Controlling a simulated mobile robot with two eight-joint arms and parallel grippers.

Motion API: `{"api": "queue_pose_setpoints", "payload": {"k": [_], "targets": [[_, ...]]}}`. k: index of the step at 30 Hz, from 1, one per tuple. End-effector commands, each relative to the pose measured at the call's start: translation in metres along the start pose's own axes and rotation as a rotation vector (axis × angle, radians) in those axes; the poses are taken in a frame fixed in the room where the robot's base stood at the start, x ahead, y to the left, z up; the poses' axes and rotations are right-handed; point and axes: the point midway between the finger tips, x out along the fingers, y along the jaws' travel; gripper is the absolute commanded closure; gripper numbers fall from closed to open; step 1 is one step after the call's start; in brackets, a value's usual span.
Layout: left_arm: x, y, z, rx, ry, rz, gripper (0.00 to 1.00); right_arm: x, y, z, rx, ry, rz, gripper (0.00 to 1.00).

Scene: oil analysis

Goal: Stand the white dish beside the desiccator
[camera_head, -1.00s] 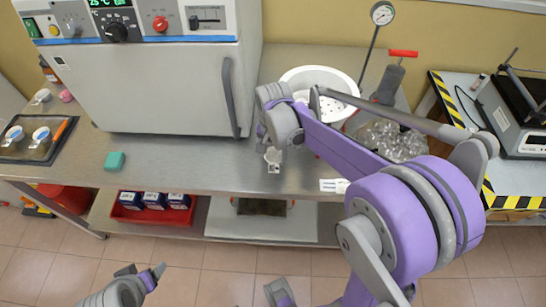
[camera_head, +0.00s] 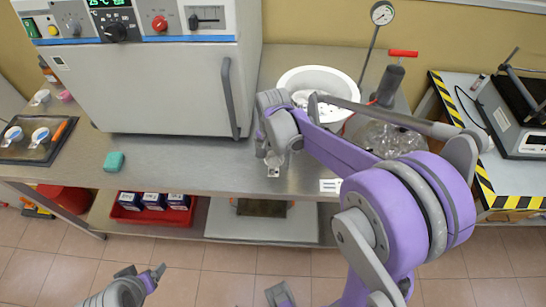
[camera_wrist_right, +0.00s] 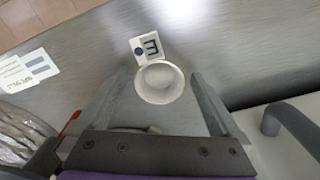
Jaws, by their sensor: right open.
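The white dish (camera_wrist_right: 160,84) is a small round cup with a flat tab marked with a letter and a blue dot. It stands on the steel bench, in the head view (camera_head: 273,161) near the front edge. My right gripper (camera_wrist_right: 158,90) is open, with one finger on each side of the dish and visible gaps. The wrist partly hides the dish in the head view. A white round vessel with a perforated plate (camera_head: 309,84), apparently the desiccator base, stands behind my right arm. A clear glass piece, perhaps its lid (camera_head: 393,142), is beside it. My left gripper (camera_head: 144,274) is low at left, its opening unclear.
A large oven (camera_head: 165,90) fills the bench left of the dish. A hand pump with a red handle (camera_head: 392,82) stands behind the glass. A teal block (camera_head: 114,161) and a paper label (camera_head: 330,185) lie near the front edge.

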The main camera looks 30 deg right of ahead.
Motion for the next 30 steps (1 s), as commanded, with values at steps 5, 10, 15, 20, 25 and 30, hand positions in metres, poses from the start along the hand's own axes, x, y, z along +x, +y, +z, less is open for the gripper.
{"api": "queue_pose_setpoints", "payload": {"k": [5,10,15,20,25,30], "targets": [[-0.004,0.0,-0.003,0.0,0.002,0.0,0.24,-0.026,0.0,0.0,0.0,0.0,0.0,0.0],[-0.007,0.0,-0.006,0.0,0.004,0.0,0.24,-0.064,0.0,0.0,0.0,0.0,0.0,0.0],[-0.01,0.0,-0.008,0.0,0.006,0.0,0.24,-0.097,0.0,0.0,0.0,0.0,0.0,0.0],[-0.011,0.0,-0.009,0.0,0.007,0.0,0.24,-0.116,0.0,0.0,0.0,0.0,0.0,0.0],[-0.011,0.0,-0.009,0.0,0.007,0.0,0.24,-0.121,0.006,0.012,-0.058,0.02,-0.019,0.0],[-0.011,0.0,-0.009,0.0,0.007,0.0,0.24,-0.112,0.03,0.054,-0.3,0.113,-0.095,0.0]]}}
